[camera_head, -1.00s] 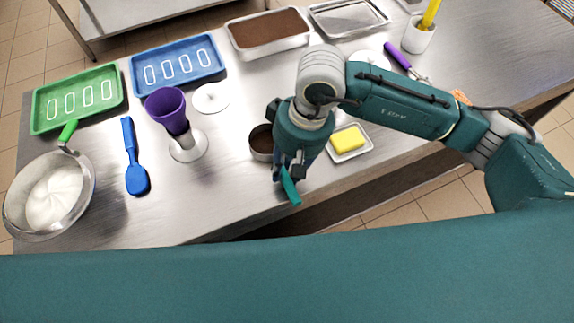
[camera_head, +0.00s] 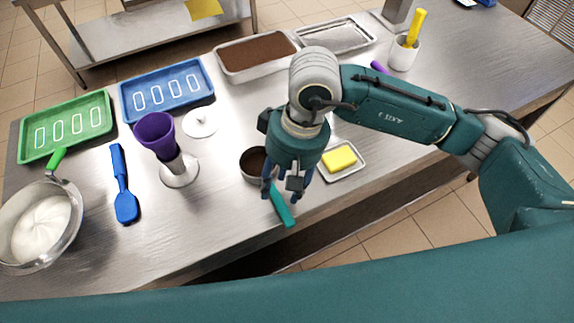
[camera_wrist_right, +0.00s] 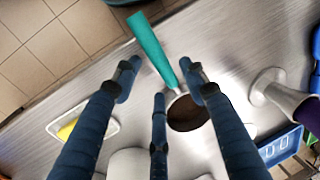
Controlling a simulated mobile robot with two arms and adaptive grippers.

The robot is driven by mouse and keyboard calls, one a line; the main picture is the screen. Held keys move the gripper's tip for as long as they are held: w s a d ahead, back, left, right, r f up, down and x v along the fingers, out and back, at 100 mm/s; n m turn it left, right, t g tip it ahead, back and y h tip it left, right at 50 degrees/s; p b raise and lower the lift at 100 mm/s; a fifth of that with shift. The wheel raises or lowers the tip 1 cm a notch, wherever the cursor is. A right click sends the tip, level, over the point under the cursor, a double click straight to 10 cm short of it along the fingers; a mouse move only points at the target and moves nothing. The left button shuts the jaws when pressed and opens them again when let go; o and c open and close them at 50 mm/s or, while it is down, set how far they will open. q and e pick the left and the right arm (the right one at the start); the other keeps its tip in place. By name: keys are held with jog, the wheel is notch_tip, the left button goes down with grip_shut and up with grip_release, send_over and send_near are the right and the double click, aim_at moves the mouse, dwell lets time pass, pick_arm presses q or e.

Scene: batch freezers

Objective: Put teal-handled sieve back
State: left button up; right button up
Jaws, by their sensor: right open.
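The sieve with a teal handle (camera_head: 282,207) lies near the front edge of the steel table. Its round metal bowl (camera_head: 254,164) holds something dark brown. In the right wrist view its handle (camera_wrist_right: 151,47) and the brown inside of its bowl (camera_wrist_right: 187,113) also show. My right gripper (camera_head: 284,187) is over the sieve, where handle and bowl meet, and hides part of it. In the right wrist view its fingers (camera_wrist_right: 160,82) are spread, with nothing between them gripped. My left gripper is out of view.
A yellow block on a small tray (camera_head: 355,172) is right of the gripper. A purple cup on a clear stand (camera_head: 179,170) is to the left. A blue spatula (camera_head: 124,195), whipped-cream bowl (camera_head: 70,236) and blue tray (camera_head: 203,88) are farther left.

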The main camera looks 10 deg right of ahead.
notch_tip(320, 180, up, 9)
jog(key=d+b, duration=0.1)
jog(key=b, duration=0.1)
jog(key=shift+w+d, duration=0.2)
jog(key=shift+d, duration=0.15)
